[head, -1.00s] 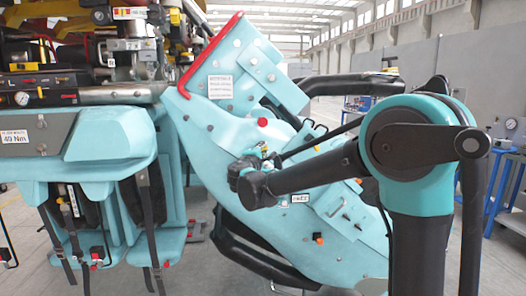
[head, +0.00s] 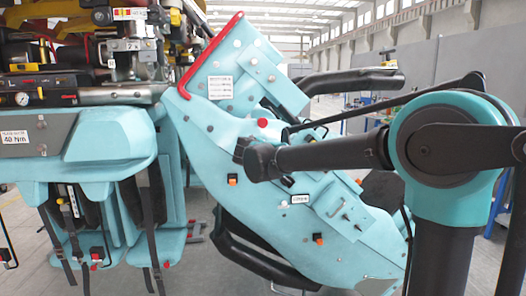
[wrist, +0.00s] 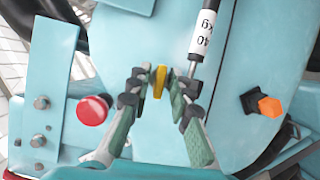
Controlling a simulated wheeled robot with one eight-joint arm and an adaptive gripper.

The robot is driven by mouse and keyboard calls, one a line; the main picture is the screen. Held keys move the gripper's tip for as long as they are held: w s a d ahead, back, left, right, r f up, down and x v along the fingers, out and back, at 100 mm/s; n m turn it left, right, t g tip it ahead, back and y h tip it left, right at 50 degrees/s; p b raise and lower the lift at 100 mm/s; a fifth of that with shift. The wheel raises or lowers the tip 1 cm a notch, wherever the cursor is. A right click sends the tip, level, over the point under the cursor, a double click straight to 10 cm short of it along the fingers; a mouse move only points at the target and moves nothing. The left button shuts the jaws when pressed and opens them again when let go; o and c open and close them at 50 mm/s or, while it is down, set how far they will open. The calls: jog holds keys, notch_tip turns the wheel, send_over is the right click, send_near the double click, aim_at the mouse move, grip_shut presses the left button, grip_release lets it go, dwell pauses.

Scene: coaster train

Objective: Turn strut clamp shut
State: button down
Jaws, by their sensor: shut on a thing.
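In the wrist view, my gripper (wrist: 159,88) has its two green-padded fingers closed on a small yellow piece (wrist: 159,74), which looks like the strut clamp's lever. The piece stands upright between the fingertips. A thin strut (wrist: 204,30) with a white "40 kg" label runs just right of it, its rod end reaching down near the right finger. In the head view, my dark wrist (head: 257,160) lies against the teal panel (head: 215,125); the fingers and the yellow piece are hidden there.
A red knob (wrist: 93,110) sits left of my fingers and an orange hex knob (wrist: 268,106) sits right. A bolted teal plate (wrist: 45,90) stands at far left. In the head view, a red edge bar (head: 186,75) and a black padded bar (head: 355,82) flank the panel.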

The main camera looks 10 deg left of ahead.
jog(key=shift+m, duration=0.4)
jog(key=c, duration=1.6)
grip_release()
jog(key=shift+c, duration=0.2)
jog(key=v, duration=1.2)
jog(key=shift+d+r, duration=0.15)
jog(key=shift+d, duration=0.05)
jog(key=shift+w, duration=0.1)
